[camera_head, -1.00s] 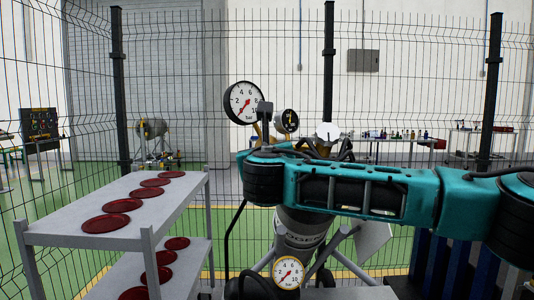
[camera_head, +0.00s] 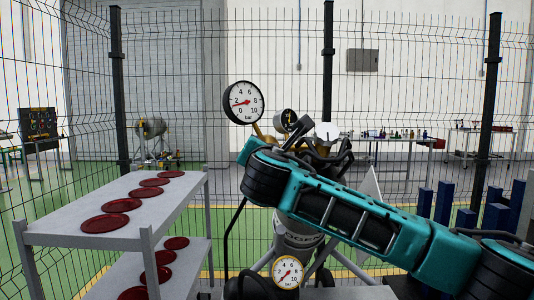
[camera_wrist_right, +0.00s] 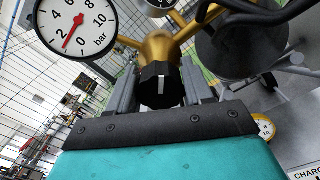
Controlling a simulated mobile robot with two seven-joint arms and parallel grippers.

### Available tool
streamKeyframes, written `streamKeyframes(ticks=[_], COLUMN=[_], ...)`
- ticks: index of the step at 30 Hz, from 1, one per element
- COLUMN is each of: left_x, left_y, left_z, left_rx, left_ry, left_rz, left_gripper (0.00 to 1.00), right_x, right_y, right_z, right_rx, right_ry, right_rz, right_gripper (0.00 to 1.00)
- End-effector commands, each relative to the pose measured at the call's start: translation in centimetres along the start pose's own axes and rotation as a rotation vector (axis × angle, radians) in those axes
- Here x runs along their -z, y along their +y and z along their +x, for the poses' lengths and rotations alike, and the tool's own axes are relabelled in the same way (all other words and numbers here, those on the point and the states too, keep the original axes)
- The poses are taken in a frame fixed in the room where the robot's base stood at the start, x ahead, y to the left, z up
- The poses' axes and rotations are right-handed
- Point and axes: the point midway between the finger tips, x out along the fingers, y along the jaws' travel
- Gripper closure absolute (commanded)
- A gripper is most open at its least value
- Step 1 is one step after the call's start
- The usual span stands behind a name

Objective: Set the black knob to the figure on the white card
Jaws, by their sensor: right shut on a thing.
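The black knob (camera_wrist_right: 159,88), with a white mark on its face, sits at the end of a brass fitting (camera_wrist_right: 160,45) in the right wrist view. My right gripper (camera_wrist_right: 160,78) has a finger on either side of it and is shut on it. In the head view the gripper and my wrist hide the knob. I cannot make out a card with a readable figure. My left gripper is not in view.
A grey shelf cart (camera_head: 75,200) with red discs stands at the left. A wire fence (camera_head: 420,90) closes off the back.

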Motion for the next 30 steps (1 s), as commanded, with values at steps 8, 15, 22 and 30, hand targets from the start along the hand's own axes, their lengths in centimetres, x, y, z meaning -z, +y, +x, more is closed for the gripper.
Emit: streamKeyframes(ticks=[8,15,22,30], left_x=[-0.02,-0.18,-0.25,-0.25], left_y=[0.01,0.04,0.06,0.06], left_z=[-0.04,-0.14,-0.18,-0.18], left_rx=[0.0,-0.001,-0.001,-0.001], left_ry=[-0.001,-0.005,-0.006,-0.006], left_rz=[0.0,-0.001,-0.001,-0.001], left_gripper=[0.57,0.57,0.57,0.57], right_x=[0.01,0.0,-0.04,-0.06], right_y=[-0.12,-0.16,-0.18,-0.18], right_z=[0.02,0.01,0.01,0.01], right_rx=[0.001,0.0,0.0,-0.001], right_ry=[0.0,-0.001,-0.001,-0.002], right_rz=[0.246,0.4,0.485,0.514], right_gripper=[0.8,0.8,0.8,0.8])
